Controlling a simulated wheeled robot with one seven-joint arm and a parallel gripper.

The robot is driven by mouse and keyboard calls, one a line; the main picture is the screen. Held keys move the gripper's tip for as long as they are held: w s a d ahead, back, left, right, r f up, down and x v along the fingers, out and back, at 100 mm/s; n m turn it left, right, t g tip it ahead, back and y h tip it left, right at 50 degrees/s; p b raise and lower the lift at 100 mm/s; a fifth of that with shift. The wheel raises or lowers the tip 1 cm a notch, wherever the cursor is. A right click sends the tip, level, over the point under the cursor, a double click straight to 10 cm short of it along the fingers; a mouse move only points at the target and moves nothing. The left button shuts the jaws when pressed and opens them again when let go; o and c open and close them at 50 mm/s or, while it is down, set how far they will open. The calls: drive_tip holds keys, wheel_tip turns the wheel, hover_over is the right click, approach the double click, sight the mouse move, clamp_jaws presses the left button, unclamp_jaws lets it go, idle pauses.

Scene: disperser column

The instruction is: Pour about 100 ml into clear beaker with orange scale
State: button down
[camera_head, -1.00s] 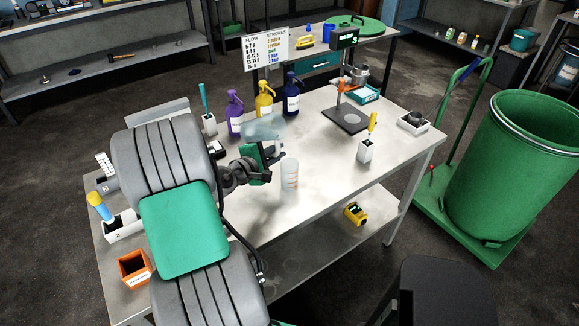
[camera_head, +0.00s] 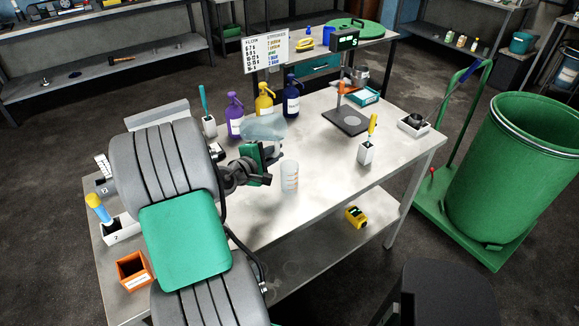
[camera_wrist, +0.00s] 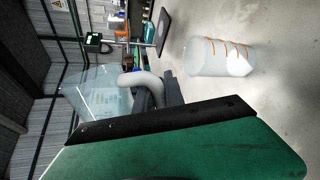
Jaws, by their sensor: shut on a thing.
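The clear beaker with orange scale (camera_head: 289,176) stands upright on the bench. It also shows in the wrist view (camera_wrist: 207,58), with orange marks on its side; I cannot tell its liquid level. My gripper (camera_head: 268,158) is shut on the handle of a clear, bluish jug (camera_head: 262,127). The jug is above the bench, just left of and behind the beaker in the head view, and apart from it. In the wrist view the jug (camera_wrist: 88,97) is partly hidden by my gripper, and its pale handle sits at the jaws. No stream of liquid is visible.
Purple (camera_head: 235,118), yellow (camera_head: 265,99) and dark blue (camera_head: 291,95) pump bottles stand behind the jug. A dark stand plate (camera_head: 345,120) and a white holder with a yellow-handled tool (camera_head: 366,152) are to the right.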

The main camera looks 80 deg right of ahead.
drive_tip(key=shift+w+r+m, duration=0.1)
drive_tip(key=shift+r+m, duration=0.05)
drive_tip(key=shift+m, duration=0.15)
idle(0.4)
drive_tip(key=shift+w+t, duration=0.3)
drive_tip(key=shift+w, duration=0.35)
drive_tip(key=shift+w+d+r+m, duration=0.1)
drive_tip(key=shift+w+r+m, duration=0.05)
drive_tip(key=shift+w+m, duration=0.2)
idle(2.0)
drive_tip(key=shift+w+d+f+m+t+h+b, duration=0.1)
drive_tip(key=shift+w+f+m+t+h+b, duration=0.2)
drive_tip(key=shift+m+b, duration=0.3)
idle(1.5)
